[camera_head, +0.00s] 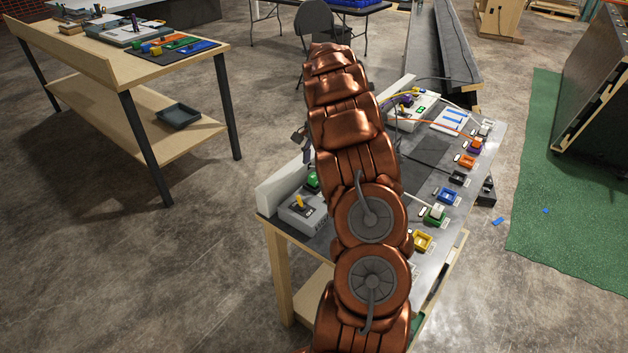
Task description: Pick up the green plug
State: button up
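A green block with a whitish part on top (435,213) sits on the right side of the console table (424,150), in a row of coloured sockets. It looks like a green plug or its socket; it is too small to tell which. A round green piece (312,179) shows left of my arm, partly hidden by it. My copper arm rises across the middle of the view and hides much of the table. Dark parts at its left edge, seemingly my gripper (300,140), show above the table's left side, apart from the green block. Their opening is unclear.
Yellow (422,241), blue (447,196) and orange (466,161) sockets line the table's right edge. A grey box with a yellow lever (301,210) stands front left. Cables cross the back near a white unit (415,104). A wooden workbench (80,60) stands left, with open floor between.

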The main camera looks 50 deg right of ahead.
aim_at(315, 175)
jog(key=shift+a+f+p, duration=0.2)
jog(key=shift+f+p, duration=0.5)
jog(key=shift+f, duration=0.75)
jog(key=shift+a+f+p, duration=0.2)
jog(key=shift+f+p, duration=0.5)
jog(key=shift+f, duration=0.75)
jog(key=shift+c, duration=0.4)
grip_shut()
